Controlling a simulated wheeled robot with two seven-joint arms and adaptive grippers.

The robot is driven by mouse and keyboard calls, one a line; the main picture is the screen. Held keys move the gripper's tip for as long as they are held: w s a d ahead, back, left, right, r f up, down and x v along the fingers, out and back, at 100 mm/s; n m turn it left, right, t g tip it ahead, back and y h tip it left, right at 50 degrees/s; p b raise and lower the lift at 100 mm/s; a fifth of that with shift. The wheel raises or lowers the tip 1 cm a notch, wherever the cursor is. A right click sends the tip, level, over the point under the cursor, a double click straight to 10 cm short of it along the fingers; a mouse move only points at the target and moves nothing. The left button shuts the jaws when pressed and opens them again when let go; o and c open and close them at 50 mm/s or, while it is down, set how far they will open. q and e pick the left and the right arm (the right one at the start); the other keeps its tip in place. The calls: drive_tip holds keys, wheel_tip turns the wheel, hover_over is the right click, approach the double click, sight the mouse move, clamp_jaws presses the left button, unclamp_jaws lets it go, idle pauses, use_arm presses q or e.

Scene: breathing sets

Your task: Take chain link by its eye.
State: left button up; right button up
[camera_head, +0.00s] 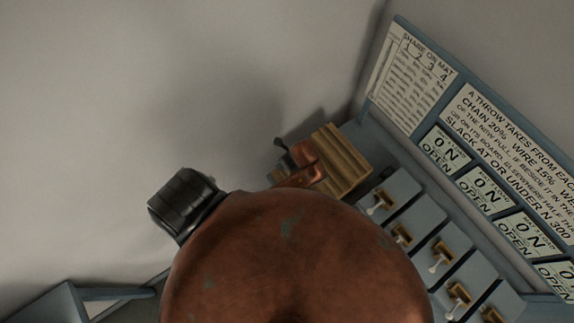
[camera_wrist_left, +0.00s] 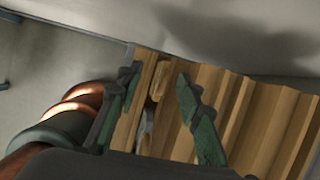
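My left gripper (camera_wrist_left: 160,82) is open in the left wrist view, its two dark green fingers apart over a slatted wooden rack (camera_wrist_left: 240,108). Between the fingers lies a small tan, rounded piece (camera_wrist_left: 159,80) with a greyish piece (camera_wrist_left: 146,128) below it. One of these may be the chain link, but I cannot tell which, and no eye shows clearly. Neither finger clearly touches them. In the head view the wooden rack (camera_head: 343,163) stands at the wall corner, with small dark and copper parts at its left side. My right gripper is not in view.
A large copper dome fills the head view's lower middle and hides much. Right of the rack are several grey blocks with brass fittings and pale levers (camera_head: 441,257). Blue-framed sign boards (camera_head: 412,75) stand behind them. A blue-grey box edge (camera_head: 55,308) shows lower left.

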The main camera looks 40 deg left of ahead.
use_arm(q)
drive_tip(key=shift+d+r, duration=0.2)
drive_tip(key=shift+d, duration=0.1)
drive_tip(key=shift+w+a+f, duration=0.1)
drive_tip(key=shift+f, duration=0.25)
drive_tip(key=shift+x, duration=0.9)
drive_tip(key=x, duration=0.2)
drive_tip(key=p+x, duration=0.1)
drive_tip(key=x, duration=0.2)
drive_tip(key=shift+w+a+p, duration=0.1)
drive_tip(key=shift+w+p, duration=0.1)
drive_tip(key=shift+p, duration=0.1)
clamp_jaws()
